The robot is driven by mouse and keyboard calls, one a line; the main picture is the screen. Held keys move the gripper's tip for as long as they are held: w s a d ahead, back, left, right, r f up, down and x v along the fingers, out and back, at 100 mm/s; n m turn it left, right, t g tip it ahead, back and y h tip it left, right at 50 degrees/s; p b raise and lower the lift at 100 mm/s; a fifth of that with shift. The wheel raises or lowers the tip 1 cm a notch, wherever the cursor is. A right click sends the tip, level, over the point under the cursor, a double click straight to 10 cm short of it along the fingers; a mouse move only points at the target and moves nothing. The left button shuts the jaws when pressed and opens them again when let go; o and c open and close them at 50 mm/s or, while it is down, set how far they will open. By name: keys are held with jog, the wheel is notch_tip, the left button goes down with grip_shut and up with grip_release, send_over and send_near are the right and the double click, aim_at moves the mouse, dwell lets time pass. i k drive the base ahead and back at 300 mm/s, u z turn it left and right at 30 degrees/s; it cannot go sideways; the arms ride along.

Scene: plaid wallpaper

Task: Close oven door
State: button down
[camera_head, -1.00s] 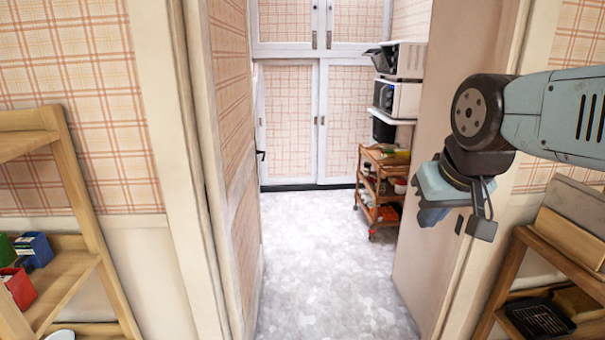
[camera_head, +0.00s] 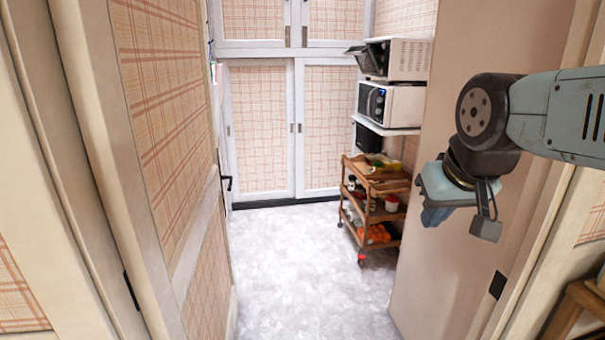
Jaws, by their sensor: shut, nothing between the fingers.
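Two white oven-like appliances are stacked on the right past the doorway. The upper one (camera_head: 408,58) has a dark door (camera_head: 369,60) that stands out to the left, tilted open. The lower one (camera_head: 403,106) has a dark front window and looks shut. My gripper (camera_head: 434,216) is shut and empty, pointing down at the right of the view. It is much nearer to me than the appliances and touches neither.
The appliances rest on a white wall shelf (camera_head: 385,127). A wooden trolley (camera_head: 372,180) with several items stands below. A plaid door (camera_head: 180,170) and a plain panel (camera_head: 470,130) flank the doorway. The pale floor (camera_head: 310,260) between them is clear.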

aim_at(368, 66)
jog(key=i, duration=3.5)
jog(key=u, duration=0.2)
